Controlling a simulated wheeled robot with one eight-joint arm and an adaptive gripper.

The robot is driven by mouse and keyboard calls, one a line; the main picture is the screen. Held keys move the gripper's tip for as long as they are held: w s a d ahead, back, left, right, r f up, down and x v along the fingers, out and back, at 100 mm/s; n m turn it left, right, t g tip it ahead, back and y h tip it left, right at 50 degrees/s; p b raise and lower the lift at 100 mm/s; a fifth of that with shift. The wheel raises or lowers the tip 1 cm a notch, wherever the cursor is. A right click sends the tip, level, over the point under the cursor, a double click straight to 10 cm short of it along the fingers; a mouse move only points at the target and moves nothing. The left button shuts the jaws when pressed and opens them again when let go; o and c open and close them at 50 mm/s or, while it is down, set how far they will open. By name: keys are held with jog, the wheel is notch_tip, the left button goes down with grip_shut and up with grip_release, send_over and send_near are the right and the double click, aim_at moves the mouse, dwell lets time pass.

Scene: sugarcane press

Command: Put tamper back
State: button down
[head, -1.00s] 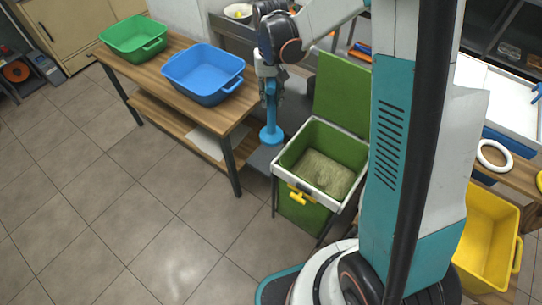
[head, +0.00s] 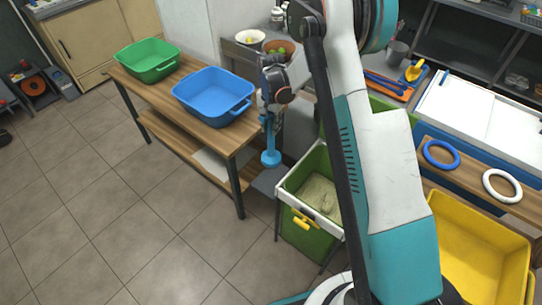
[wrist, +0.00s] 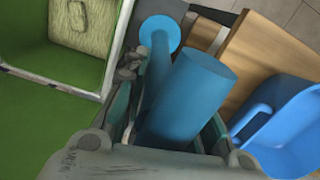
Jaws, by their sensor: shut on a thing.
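The blue tamper (head: 270,157) hangs upright in my gripper (head: 268,118), its round flat foot downward, between the wooden table and the green bin. In the wrist view my gripper (wrist: 175,135) is shut on the tamper, whose thick blue handle (wrist: 190,95) lies between the fingers and whose round foot (wrist: 160,32) shows beyond. In the head view my arm partly hides the gripper and the right side of the green bin.
The green bin (head: 302,235) with a white rim holds a pale fibrous block (head: 318,195). The wooden table (head: 190,117) bears a blue tub (head: 212,95) and a green tub (head: 146,60). A yellow tub (head: 480,250), blue ring (head: 441,154) and white ring (head: 502,185) are at right.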

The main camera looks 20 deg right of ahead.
aim_at(271, 149)
notch_tip(271, 149, down, 14)
jog(key=b, duration=0.3)
jog(key=shift+r, duration=0.2)
jog(key=shift+f, duration=0.15)
jog(key=c, duration=1.3)
grip_release()
